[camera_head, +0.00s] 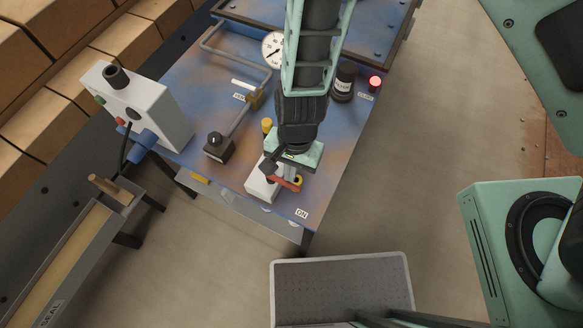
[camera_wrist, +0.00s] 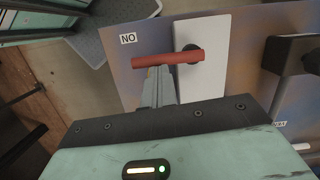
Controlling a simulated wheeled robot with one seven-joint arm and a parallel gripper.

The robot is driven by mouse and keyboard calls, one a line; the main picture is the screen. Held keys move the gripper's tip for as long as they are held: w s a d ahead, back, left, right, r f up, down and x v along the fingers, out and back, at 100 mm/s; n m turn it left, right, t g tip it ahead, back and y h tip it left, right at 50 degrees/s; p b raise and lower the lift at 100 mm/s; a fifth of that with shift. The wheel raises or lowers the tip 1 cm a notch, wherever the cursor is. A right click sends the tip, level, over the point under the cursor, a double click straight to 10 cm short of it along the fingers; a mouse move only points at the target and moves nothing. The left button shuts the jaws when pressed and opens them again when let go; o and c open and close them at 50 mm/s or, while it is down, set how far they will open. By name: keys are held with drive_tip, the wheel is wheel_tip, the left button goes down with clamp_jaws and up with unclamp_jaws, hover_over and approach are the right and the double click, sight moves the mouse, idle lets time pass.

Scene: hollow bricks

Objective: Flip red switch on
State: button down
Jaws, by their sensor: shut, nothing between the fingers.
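The red switch is a red lever (camera_wrist: 165,59) on a dark pivot, mounted on a white block (camera_wrist: 215,62). In the wrist view it lies nearly level, its free end pointing left past the block towards the ON label (camera_wrist: 128,39). In the head view the red lever (camera_head: 289,184) and white block (camera_head: 261,188) are partly hidden under my gripper (camera_head: 271,165), near the ON label (camera_head: 301,213). In the wrist view my gripper's fingers (camera_wrist: 157,76) are shut and empty, right at the lever's lower side; I cannot tell whether they touch it.
The blue bench also carries a black knob box (camera_head: 217,146), a gauge (camera_head: 272,50), a pipe, a dark cylinder (camera_head: 343,83) and a lit red lamp (camera_head: 375,83). A grey control box (camera_head: 140,110) stands left. A grey bin (camera_head: 341,259) is at the front.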

drive_tip(key=shift+w+f, duration=0.3)
drive_tip(key=shift+w+r+p, duration=0.15)
drive_tip(key=shift+w+p, duration=0.05)
drive_tip(key=shift+p, duration=0.25)
drive_tip(key=w+d+r+p, duration=0.1)
drive_tip(key=w+r, duration=0.1)
drive_tip(key=r, duration=0.4)
drive_tip(key=w+d+r, duration=0.1)
drive_tip(key=r, duration=0.5)
drive_tip(key=shift+w+d+r+p, duration=0.15)
drive_tip(key=shift+w+d+p, duration=0.15)
drive_tip(key=shift+w+p, duration=0.05)
